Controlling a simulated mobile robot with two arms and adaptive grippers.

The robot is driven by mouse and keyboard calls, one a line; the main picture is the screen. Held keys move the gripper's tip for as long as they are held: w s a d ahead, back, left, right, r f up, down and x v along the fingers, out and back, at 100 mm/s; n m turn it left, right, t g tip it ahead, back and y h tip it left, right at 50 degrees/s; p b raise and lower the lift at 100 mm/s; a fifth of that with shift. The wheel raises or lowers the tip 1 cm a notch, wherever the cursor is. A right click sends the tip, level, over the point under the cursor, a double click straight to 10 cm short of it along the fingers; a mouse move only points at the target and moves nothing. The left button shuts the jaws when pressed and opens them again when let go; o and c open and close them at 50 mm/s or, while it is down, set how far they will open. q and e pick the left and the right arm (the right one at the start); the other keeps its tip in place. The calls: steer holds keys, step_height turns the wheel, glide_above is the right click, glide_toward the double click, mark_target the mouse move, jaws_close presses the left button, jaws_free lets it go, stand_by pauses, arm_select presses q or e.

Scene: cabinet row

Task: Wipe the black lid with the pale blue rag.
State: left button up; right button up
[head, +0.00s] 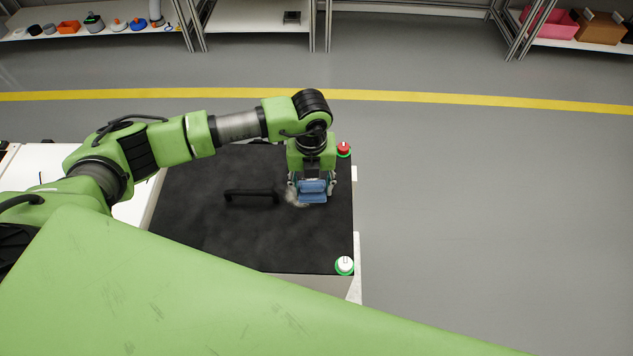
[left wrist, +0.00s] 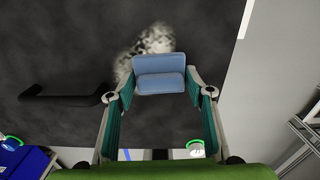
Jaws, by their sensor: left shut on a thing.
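The black lid (head: 205,215) lies flat on the cabinet, with a dark bar handle (head: 250,193) on it; the handle also shows in the left wrist view (left wrist: 62,90). A pale, speckled smudge (left wrist: 150,42) is on the lid beside the rag. My left gripper (head: 312,188) points down over the lid's right part and is shut on the pale blue rag (head: 312,191). In the left wrist view the folded rag (left wrist: 160,72) sits between the fingertips, at the smudge's edge. The rag appears to be at the lid; exact contact is hard to tell. My right gripper is not in view.
A red-topped knob with a green ring (head: 344,149) stands at the lid's far right corner, and a white one (head: 344,265) at the near right corner. Open grey floor (head: 480,220) lies to the right. Shelves with bins (head: 560,22) stand at the back.

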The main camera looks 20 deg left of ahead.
mark_target(284, 192)
arm_select(q)
steer(key=shift+s+a+f, duration=0.1)
steer(key=shift+s+a, duration=0.15)
steer(key=shift+a, duration=0.75)
steer(key=shift+s+a+r, duration=0.1)
steer(key=shift+s+a, duration=0.2)
steer(key=shift+a, duration=0.65)
steer(key=shift+s+a+f, duration=0.1)
steer(key=shift+s+a, duration=0.15)
steer(key=shift+a, duration=1)
steer(key=shift+c, duration=0.3)
steer(key=shift+s+a+f, duration=0.1)
steer(key=shift+a, duration=0.05)
steer(key=shift+c, duration=0.5)
steer(key=shift+r+p, duration=0.55)
steer(key=shift+p, duration=0.1)
steer(key=shift+c, duration=1.4)
step_height(284, 192, up, 4)
steer(key=p, duration=0.3)
steer(key=shift+a+r, duration=0.15)
steer(key=shift+r, duration=0.05)
steer(key=shift+s+r, duration=0.1)
steer(key=shift+r, duration=0.2)
jaws_close()
steer(key=shift+s+a, duration=0.2)
steer(key=shift+s, duration=0.05)
steer(key=shift+d, duration=0.1)
